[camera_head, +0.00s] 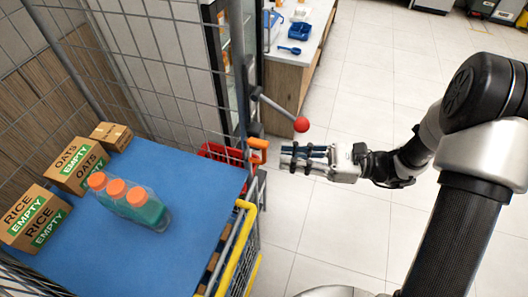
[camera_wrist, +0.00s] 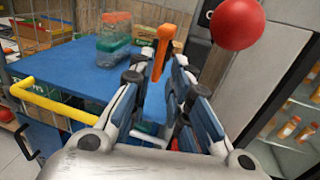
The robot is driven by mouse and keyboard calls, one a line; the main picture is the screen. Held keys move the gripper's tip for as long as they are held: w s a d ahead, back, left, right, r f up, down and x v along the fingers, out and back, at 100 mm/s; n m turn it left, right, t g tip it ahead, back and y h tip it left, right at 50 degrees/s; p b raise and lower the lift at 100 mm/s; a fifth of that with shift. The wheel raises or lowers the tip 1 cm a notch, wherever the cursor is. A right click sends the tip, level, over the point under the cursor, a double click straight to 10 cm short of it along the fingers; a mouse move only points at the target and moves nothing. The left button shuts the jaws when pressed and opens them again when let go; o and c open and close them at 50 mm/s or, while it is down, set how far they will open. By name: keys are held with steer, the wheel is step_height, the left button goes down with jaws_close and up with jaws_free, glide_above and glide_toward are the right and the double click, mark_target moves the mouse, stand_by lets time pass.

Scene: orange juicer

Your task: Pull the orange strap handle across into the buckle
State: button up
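The orange strap handle (camera_head: 258,143) is at the right end of the cart's far side, near the cage post. In the wrist view the orange handle (camera_wrist: 165,38) stands upright, straight ahead between the fingertips' lines. My gripper (camera_head: 285,157) is just right of it, pointing left, with its fingers spread and nothing held. In the wrist view the fingers of my gripper (camera_wrist: 161,72) are apart, with the handle's lower end in or just beyond the gap; I cannot tell which. A second small orange piece shows just below the handle in the head view. I cannot make out the buckle.
A red ball on a lever (camera_head: 302,124) juts out close above my gripper. The blue cart deck (camera_head: 110,238) holds orange-capped bottles (camera_head: 144,208) and cardboard boxes (camera_head: 35,216). A yellow cart bar (camera_head: 238,250) is nearer. The floor at right is clear.

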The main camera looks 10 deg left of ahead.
mark_target(264, 160)
steer(key=a, duration=0.6)
steer(key=shift+s+a, duration=0.4)
steer(key=shift+c, duration=0.6)
jaws_close()
